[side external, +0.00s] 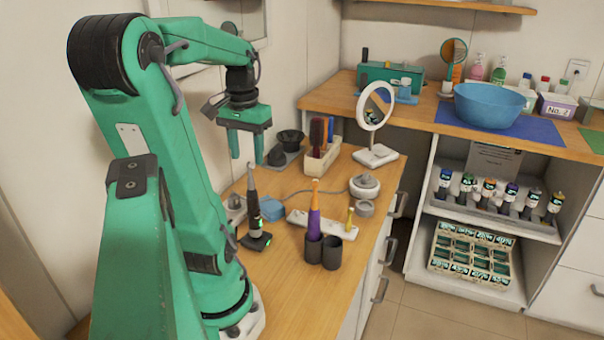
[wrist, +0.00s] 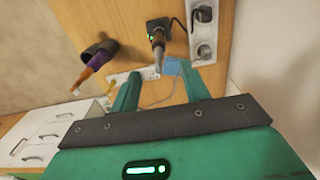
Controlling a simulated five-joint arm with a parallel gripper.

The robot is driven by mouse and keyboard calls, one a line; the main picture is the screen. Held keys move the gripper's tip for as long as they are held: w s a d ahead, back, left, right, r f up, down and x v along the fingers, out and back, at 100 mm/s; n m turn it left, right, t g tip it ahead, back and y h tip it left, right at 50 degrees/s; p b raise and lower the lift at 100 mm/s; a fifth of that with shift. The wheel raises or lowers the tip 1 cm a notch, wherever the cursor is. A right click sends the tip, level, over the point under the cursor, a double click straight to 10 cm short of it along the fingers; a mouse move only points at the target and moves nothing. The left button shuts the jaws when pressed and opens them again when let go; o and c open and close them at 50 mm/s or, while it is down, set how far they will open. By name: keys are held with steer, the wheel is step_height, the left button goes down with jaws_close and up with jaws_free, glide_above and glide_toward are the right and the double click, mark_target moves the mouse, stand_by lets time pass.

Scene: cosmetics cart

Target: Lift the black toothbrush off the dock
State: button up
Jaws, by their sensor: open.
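The black toothbrush (side external: 253,203) stands upright on its black dock (side external: 256,241) on the wooden counter, with a pale brush head at its top. My gripper (side external: 246,159) is open and empty, pointing down just above the toothbrush's head in the side view. In the wrist view my gripper (wrist: 158,85) has its two green fingers spread, with the brush head between and slightly beyond their tips.
A purple and orange brush (side external: 314,215) stands in dark cups (side external: 331,252) right of the dock. A round mirror (side external: 375,107) stands farther back.

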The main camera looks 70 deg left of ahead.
mark_target(250, 175)
steer(key=shift+w+f, duration=0.15)
steer(key=shift+f, duration=4.15)
jaws_close()
